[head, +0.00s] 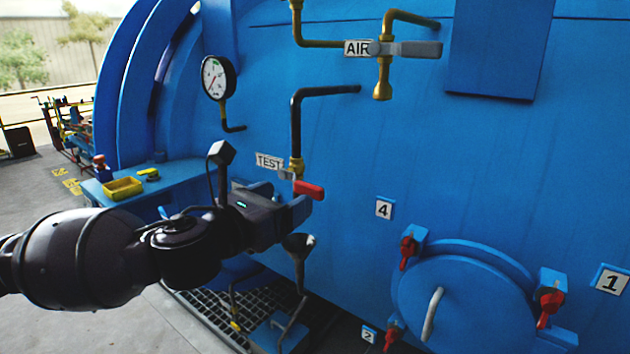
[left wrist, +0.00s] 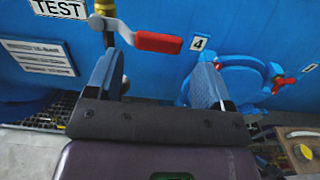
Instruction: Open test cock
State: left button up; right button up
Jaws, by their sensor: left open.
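The test cock is a brass valve (head: 297,166) on a black pipe, beside a TEST label (head: 268,161). Its lever has a red grip (head: 310,190) that points right, roughly sideways. In the left wrist view the red grip (left wrist: 158,42) lies just beyond the fingertips, between their lines, with the TEST label (left wrist: 58,8) at upper left. My left gripper (head: 283,202) is open and empty, close to the lever and slightly below it. I see no clear contact. In the left wrist view its two blue fingers (left wrist: 157,74) stand apart. My right gripper is not in view.
A dark funnel (head: 299,243) stands below the cock. A pressure gauge (head: 218,77) and the AIR valve lever (head: 412,49) are above. A round blue hatch (head: 465,300) with red clamps is at lower right. A blue table (head: 185,174) with a yellow tray (head: 123,188) stands left.

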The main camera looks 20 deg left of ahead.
aim_at(306, 187)
pick_arm(q)
jog(key=p+x, duration=0.1)
jog(key=x, duration=0.7)
jog(key=shift+w+d, duration=0.15)
jog(key=shift+w, duration=0.35)
jog(key=c, duration=1)
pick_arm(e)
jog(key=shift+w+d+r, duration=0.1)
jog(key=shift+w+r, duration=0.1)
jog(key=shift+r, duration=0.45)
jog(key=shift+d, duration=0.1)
